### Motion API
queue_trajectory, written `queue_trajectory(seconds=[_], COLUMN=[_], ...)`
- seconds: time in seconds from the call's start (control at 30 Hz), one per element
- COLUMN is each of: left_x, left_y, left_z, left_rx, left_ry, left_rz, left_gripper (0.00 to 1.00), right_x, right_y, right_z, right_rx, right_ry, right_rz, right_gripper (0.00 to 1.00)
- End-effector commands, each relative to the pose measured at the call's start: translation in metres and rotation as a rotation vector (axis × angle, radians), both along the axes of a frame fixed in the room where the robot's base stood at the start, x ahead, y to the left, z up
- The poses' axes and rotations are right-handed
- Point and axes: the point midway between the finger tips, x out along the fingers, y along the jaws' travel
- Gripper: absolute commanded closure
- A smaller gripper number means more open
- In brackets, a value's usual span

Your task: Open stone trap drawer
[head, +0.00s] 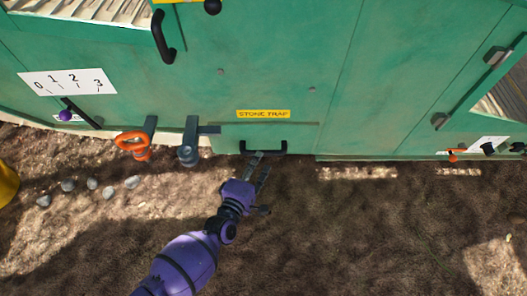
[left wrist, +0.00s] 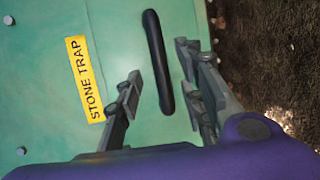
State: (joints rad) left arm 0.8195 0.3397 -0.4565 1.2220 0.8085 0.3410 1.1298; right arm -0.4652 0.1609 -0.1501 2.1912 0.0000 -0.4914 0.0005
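The stone trap drawer (head: 228,137) is a green panel low on the green machine wall and looks flush with it. A yellow "STONE TRAP" label (head: 263,114) is above it; the label also shows in the left wrist view (left wrist: 85,79). The drawer has a black bar handle (head: 281,148), seen in the left wrist view (left wrist: 156,50) between my fingers. My left gripper (head: 260,163) is open, with one finger on each side of the handle's line. A gap shows on both sides, and I cannot tell whether the fingers reach its depth. My right gripper is not in view.
Left of the drawer are a grey latch (head: 188,150) and an orange hook (head: 133,143) on the machine's lower edge. Several grey stones (head: 92,183) lie on the ground, near a yellow object (head: 7,183). The ground right of my arm is clear.

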Motion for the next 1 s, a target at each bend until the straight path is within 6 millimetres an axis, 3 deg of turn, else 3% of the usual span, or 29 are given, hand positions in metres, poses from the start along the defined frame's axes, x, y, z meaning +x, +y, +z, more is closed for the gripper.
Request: queue_trajectory(seconds=[0.1,0.3,0.67,0.93,1.0], left_x=[0.021,0.043,0.049,0.049,0.049], left_y=[-0.009,-0.018,-0.021,-0.021,-0.021], left_z=[-0.004,-0.009,-0.010,-0.010,-0.010], left_rx=[0.000,0.002,0.003,0.003,0.003], left_ry=[-0.004,-0.003,-0.001,-0.001,-0.001], left_rz=[-0.001,-0.001,-0.002,-0.002,-0.002], left_gripper=[0.64,0.64,0.64,0.97,1.00], right_x=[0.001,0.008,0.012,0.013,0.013], right_y=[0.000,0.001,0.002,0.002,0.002], right_z=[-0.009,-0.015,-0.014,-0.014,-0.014], right_rx=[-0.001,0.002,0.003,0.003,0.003], right_ry=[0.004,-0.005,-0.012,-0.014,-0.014], right_rz=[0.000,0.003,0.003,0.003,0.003], right_gripper=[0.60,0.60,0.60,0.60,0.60])
